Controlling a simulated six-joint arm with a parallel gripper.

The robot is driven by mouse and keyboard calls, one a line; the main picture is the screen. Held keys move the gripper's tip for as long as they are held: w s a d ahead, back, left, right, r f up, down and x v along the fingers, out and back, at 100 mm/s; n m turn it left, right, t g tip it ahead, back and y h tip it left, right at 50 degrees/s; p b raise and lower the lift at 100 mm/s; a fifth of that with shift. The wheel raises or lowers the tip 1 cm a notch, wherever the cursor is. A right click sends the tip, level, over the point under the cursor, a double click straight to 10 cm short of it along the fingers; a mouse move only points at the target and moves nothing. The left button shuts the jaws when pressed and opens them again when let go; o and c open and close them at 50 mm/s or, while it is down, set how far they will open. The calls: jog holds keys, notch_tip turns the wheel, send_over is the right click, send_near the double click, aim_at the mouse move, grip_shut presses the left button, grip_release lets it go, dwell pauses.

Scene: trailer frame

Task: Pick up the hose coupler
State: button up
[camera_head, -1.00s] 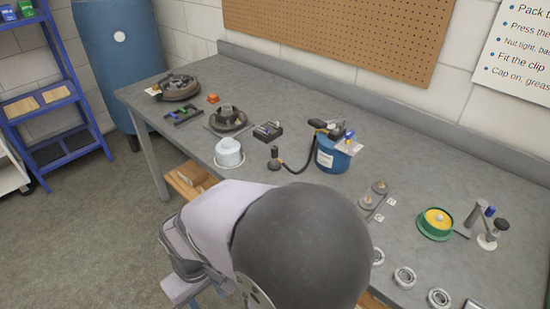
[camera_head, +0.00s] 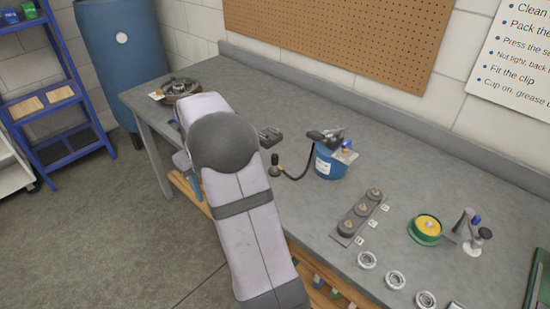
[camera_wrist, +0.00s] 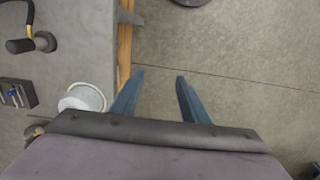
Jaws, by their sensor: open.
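The hose coupler appears to be the dark upright end piece (camera_head: 275,167) of a black hose, standing on the bench beside the blue bucket (camera_head: 330,163). The hose loops from it to the bucket's top. In the wrist view a dark end piece (camera_wrist: 42,42) on a black and yellow hose lies at the upper left. My gripper (camera_wrist: 159,76) is open and empty, with its two blue fingers apart over the floor, just past the bench's front edge. It is well to the right of the hose end in that view.
A white round container (camera_wrist: 82,98) stands close left of my fingers, with a small dark tray (camera_wrist: 17,93) beyond it. Along the bench (camera_head: 300,220) are a strip with several knobs (camera_head: 361,211), a green and yellow tin (camera_head: 425,226) and several metal rings. The floor is open.

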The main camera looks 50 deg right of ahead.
jog(key=w+d+r+p, duration=0.2)
jog(key=w+d+p, duration=0.15)
jog(key=d, duration=0.95)
jog(key=p, duration=0.4)
send_over(276, 156)
jog(key=w, duration=0.1)
jog(key=shift+w+a+r, duration=0.1)
jog(key=shift+a+r, duration=0.05)
jog(key=shift+a, duration=0.25)
jog(key=shift+s+d, duration=0.2)
jog(key=shift+d, duration=0.05)
jog(key=shift+s+d, duration=0.2)
jog(key=shift+f+b, duration=0.65)
jog(key=shift+f, duration=0.5)
jog(key=shift+s+f+p, duration=0.1)
jog(key=shift+f+p, duration=1)
jog(key=shift+f, duration=1.5)
